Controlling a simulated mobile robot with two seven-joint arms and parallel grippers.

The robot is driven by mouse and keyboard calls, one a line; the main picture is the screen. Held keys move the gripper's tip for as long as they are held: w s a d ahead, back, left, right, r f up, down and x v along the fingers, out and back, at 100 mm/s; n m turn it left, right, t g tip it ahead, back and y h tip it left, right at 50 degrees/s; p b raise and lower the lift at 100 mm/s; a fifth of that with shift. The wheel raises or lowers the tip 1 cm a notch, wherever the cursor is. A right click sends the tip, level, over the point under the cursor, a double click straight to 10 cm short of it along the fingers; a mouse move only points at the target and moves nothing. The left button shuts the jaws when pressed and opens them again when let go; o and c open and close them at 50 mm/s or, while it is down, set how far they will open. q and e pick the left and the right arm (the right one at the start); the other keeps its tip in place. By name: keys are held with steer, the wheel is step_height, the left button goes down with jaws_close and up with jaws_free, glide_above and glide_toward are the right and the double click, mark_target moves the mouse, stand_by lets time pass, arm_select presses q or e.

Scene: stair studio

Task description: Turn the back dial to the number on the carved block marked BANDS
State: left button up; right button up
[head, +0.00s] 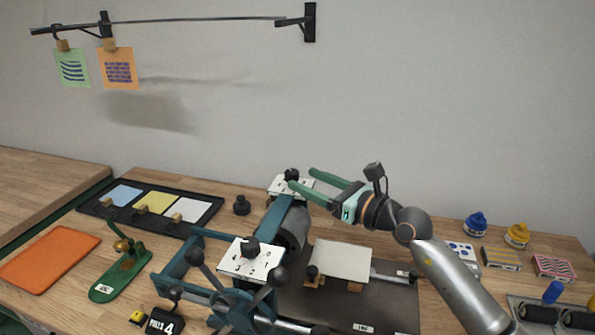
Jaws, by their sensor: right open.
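The back dial is a white numbered plate (276,189) with a black knob (291,174), at the far end of the teal press. My right gripper (301,178) comes in from the right, its two green fingers apart at this dial. The lower fingertip is close to the knob and covers part of the plate. I cannot tell whether it touches. The back dial's numbers are too small to read. No block that reads BANDS shows; a dark block (163,322) at the front reads PULLS 4. My left gripper is not in view.
A front dial (252,262) with a black knob sits on the press (190,262), near its spoked wheel. Several patterned blocks (500,258) and ink bottles (516,235) stand at right. A black tray (204,221) with coloured sheets lies at back left.

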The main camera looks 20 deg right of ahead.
mark_target(297, 176)
steer(key=shift+x, duration=1.8)
jaws_close()
